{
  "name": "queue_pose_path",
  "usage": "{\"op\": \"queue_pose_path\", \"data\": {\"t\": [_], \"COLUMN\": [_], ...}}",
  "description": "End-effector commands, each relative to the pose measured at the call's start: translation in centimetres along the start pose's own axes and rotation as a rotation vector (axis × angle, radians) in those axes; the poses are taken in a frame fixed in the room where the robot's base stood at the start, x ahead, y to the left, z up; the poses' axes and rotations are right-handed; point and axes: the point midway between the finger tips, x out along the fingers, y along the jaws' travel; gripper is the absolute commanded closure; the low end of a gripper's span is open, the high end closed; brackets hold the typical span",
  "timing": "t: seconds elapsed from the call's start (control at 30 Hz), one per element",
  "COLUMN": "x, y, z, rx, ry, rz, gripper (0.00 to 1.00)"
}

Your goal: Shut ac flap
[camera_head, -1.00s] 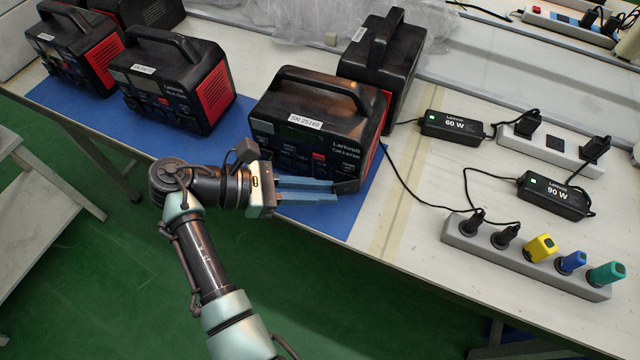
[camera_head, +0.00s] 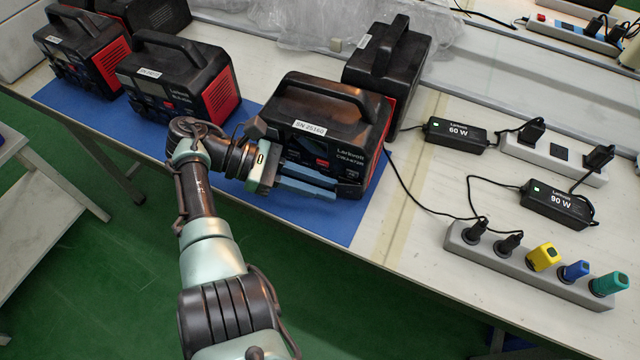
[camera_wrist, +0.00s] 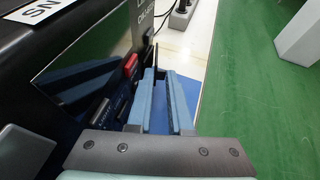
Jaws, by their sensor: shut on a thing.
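The power station with label SN 25160 (camera_head: 325,115) stands on the blue mat, its front facing me. My gripper (camera_head: 332,187) reaches along the lower front from the left, fingers close to the panel. The AC flap (camera_head: 350,190) is a small dark piece at the fingertips, low on the right of the front. In the wrist view, the blue fingers (camera_wrist: 161,76) are drawn close together, and a thin dark edge, apparently the flap (camera_wrist: 150,50), stands at their tips. My gripper is shut on it; the exact contact and the flap's angle are hard to see.
More power stations stand to the left (camera_head: 175,80) and behind (camera_head: 390,60). To the right are two black power adapters (camera_head: 455,134), cables and a grey power strip (camera_head: 520,262) with plugs. The table's front edge is just below the mat, with open green floor beyond.

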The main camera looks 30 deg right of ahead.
Motion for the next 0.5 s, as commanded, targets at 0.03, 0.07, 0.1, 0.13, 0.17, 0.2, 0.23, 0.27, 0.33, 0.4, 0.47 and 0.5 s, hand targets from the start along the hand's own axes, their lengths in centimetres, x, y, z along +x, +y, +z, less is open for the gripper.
{"op": "queue_pose_path", "data": {"t": [0.03,0.07,0.1,0.13,0.17,0.2,0.23,0.27,0.33,0.4,0.47,0.5], "x": [0.15,0.15,0.15,0.15,0.15,0.14,0.14,0.14,0.12,0.1,0.08,0.06], "y": [-0.04,-0.05,-0.05,-0.05,-0.06,-0.06,-0.06,-0.07,-0.05,-0.01,0.03,0.05], "z": [0.0,0.0,0.01,0.01,0.01,0.01,0.01,0.01,0.02,0.02,0.04,0.05], "rx": [0.0,0.0,0.0,0.0,0.0,0.0,0.0,0.0,0.0,0.0,0.001,0.001], "ry": [0.0,0.0,0.0,0.0,0.0,0.0,0.0,0.0,0.0,0.0,0.0,0.0], "rz": [-0.005,-0.005,-0.005,-0.005,-0.005,-0.005,-0.005,-0.005,-0.004,-0.002,-0.001,0.0], "gripper": [1.0,1.0,1.0,1.0,1.0,1.0,0.78,0.73,0.6,0.55,0.55,0.55]}}
